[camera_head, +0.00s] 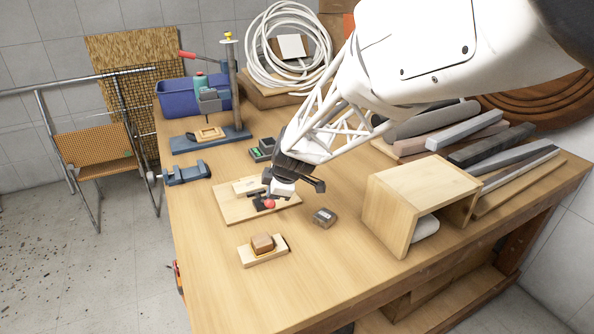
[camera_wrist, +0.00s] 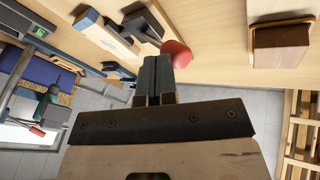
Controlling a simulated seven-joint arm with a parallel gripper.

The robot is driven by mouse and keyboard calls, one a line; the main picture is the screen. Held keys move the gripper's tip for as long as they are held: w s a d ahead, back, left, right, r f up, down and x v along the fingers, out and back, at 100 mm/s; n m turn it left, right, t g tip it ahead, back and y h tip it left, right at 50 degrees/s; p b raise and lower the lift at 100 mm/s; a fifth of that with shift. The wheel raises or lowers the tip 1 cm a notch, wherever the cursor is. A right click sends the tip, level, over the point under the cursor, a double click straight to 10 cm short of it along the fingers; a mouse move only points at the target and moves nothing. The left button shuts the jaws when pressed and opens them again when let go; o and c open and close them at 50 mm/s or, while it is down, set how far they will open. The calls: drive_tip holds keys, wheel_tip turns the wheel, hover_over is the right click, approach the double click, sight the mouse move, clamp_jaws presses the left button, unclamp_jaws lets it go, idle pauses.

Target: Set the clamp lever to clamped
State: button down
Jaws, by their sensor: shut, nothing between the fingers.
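The clamp lever shows its red ball knob (camera_head: 269,204) in the head view, low over a wooden board (camera_head: 232,212). In the wrist view the knob (camera_wrist: 176,54) is just beyond my fingertips, with dark clamp parts (camera_wrist: 143,25) to its left. My gripper (camera_wrist: 155,62) is shut and empty. Its tips appear close against the knob; I cannot tell whether they touch. In the head view my gripper (camera_head: 285,180) covers part of the clamp, so the lever's angle is hard to read. A pale block (camera_head: 247,186) lies on the board by the clamp.
A brown block on a wooden base (camera_head: 263,244) sits in front. A small dark box (camera_head: 324,217) lies to the right, near an open wooden box (camera_head: 420,190). A blue vise-like tool (camera_head: 187,173) and a press stand (camera_head: 212,138) are at left.

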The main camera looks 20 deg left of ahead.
drive_tip(key=shift+s+d+f, duration=0.35)
drive_tip(key=shift+f, duration=0.2)
drive_tip(key=shift+s+d+f, duration=0.3)
drive_tip(key=shift+f, duration=0.25)
drive_tip(key=shift+s+d+f, duration=0.1)
drive_tip(key=shift+f, duration=0.15)
drive_tip(key=shift+r, duration=0.1)
drive_tip(key=d+v, duration=0.1)
drive_tip(key=v, duration=1.1)
drive_tip(key=shift+d+f, duration=0.25)
drive_tip(key=shift+d, duration=0.25)
